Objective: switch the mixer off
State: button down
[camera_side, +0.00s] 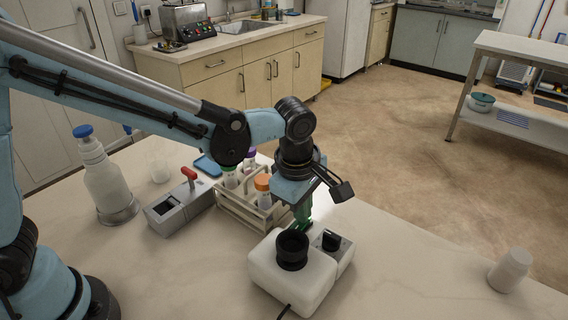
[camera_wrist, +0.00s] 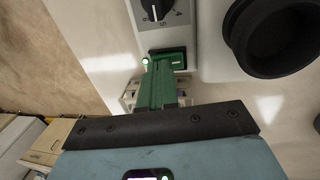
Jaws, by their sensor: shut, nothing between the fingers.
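The mixer (camera_side: 290,274) is a white box with a black round cup holder (camera_side: 292,250) on top, which also shows at the upper right in the wrist view (camera_wrist: 270,38). A black dial (camera_side: 331,241) sits on its narrower side section, and it shows at the top of the wrist view (camera_wrist: 156,8). Below the dial is a dark switch with a green surround (camera_wrist: 180,58), beside a small lit green lamp (camera_wrist: 145,61). My gripper (camera_side: 301,224) has green fingers, shut and empty, pointing down at this switch end. The fingertips (camera_wrist: 163,68) partly cover the switch; I cannot tell whether they touch it.
A tube rack (camera_side: 245,208) with capped tubes stands just left of my gripper. Further left are a grey device with a red lever (camera_side: 180,207) and a blue-capped bottle (camera_side: 102,178). A white cup (camera_side: 510,270) stands far right. The bench between mixer and cup is clear.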

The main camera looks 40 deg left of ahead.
jog(key=shift+f, duration=0.3)
jog(key=shift+w, duration=0.1)
